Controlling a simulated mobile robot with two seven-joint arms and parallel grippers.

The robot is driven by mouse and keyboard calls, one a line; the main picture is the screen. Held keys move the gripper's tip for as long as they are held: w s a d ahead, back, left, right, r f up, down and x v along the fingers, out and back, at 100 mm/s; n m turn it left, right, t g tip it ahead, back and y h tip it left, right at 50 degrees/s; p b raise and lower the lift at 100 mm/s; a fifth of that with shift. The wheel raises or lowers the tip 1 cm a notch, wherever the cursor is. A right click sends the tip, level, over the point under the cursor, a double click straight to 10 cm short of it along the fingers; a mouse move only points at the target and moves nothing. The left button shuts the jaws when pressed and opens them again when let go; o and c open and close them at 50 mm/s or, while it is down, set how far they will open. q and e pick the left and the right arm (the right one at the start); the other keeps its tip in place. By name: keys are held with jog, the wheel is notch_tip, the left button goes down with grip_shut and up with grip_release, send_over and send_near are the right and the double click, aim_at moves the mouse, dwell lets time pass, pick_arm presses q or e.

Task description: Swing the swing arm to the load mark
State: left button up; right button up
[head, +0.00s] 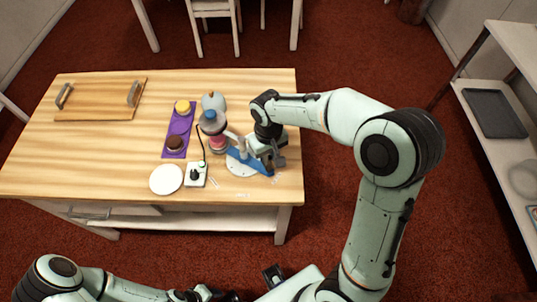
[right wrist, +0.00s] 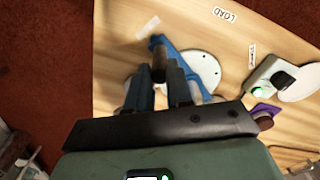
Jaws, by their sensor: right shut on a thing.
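The blue swing arm (head: 252,163) reaches out over a round white base (head: 240,170) near the table's right front; it also shows in the right wrist view (right wrist: 170,46). My right gripper (head: 270,156) is shut on the dark upright handle (right wrist: 158,66) at the swing arm's outer end. The LOAD mark (right wrist: 226,14) is a white label on the table, apart from the arm's end. Another label (right wrist: 251,57) lies beside the control box, and a pale strip (right wrist: 147,28) lies near the handle. My left gripper (head: 203,293) is low in the head view, its jaws unclear.
A control box (head: 195,175) with a black knob and green light stands left of the base, beside a white plate (head: 166,179). A purple mat (head: 171,153) with small cakes and a wooden tray (head: 100,105) lie farther left. A grey-topped object (head: 212,121) stands behind the base.

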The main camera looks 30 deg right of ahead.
jog(key=shift+w+r, duration=0.1)
jog(key=shift+r, duration=0.05)
jog(key=a, duration=0.2)
jog(key=shift+s+a, duration=0.4)
jog(key=shift+a, duration=0.1)
jog(key=a, duration=0.2)
jog(key=shift+a, duration=0.35)
dwell(0.4)
